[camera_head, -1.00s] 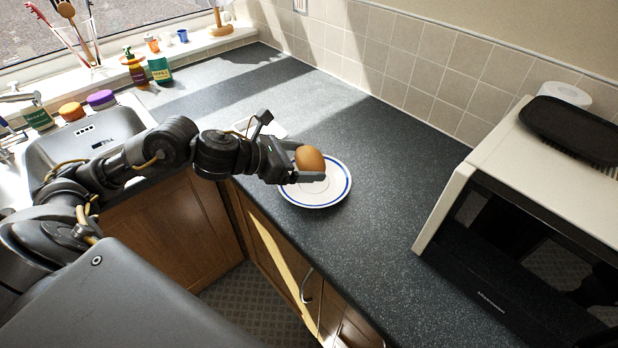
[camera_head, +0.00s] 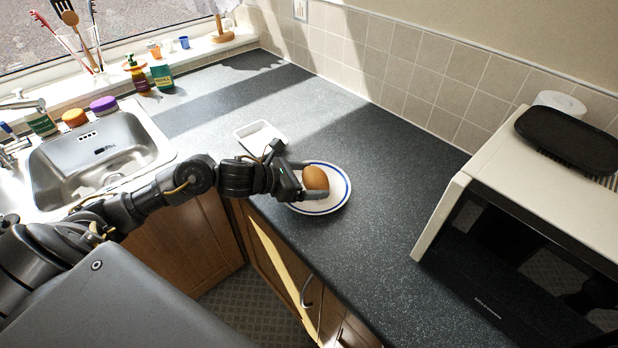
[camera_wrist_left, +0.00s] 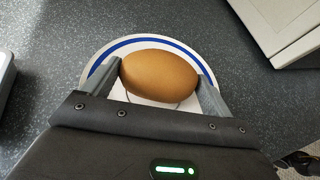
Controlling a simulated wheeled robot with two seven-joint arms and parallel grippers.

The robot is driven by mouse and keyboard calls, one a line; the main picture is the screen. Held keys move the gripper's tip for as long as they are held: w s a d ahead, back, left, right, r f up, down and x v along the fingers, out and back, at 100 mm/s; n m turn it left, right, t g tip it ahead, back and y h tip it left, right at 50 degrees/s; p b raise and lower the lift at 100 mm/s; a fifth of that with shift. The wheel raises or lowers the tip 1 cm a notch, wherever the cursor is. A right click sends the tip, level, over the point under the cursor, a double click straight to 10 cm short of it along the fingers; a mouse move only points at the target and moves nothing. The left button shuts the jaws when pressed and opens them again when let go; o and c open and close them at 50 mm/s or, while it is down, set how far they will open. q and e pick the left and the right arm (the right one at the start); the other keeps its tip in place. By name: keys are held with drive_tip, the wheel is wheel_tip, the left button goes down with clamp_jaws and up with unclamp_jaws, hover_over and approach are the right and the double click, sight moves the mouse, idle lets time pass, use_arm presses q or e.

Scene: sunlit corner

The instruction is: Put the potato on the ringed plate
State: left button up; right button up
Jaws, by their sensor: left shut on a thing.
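The brown potato (camera_head: 315,178) is between the fingers of my left gripper (camera_head: 312,181), which is shut on it. In the left wrist view the potato (camera_wrist_left: 160,76) sits between both fingertips (camera_wrist_left: 160,84). The ringed plate (camera_head: 338,194), white with a blue ring, lies on the counter directly below the potato. It also shows around the potato in the left wrist view (camera_wrist_left: 106,54). I cannot tell whether the potato touches the plate. The gripper hides the plate's left side. My right gripper is not in view.
A white tray (camera_head: 250,131) lies on the counter behind my left gripper. A microwave (camera_head: 440,215) with a black tray (camera_head: 568,136) on top stands at the right. The sink (camera_head: 60,170) is at the left. The counter between plate and microwave is clear.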

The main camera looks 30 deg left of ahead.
use_arm(q)
drive_tip(key=shift+f, duration=0.15)
drive_tip(key=o, duration=0.7)
drive_tip(key=shift+b, duration=0.3)
drive_tip(key=shift+c, duration=0.2)
drive_tip(key=shift+o, duration=1.4)
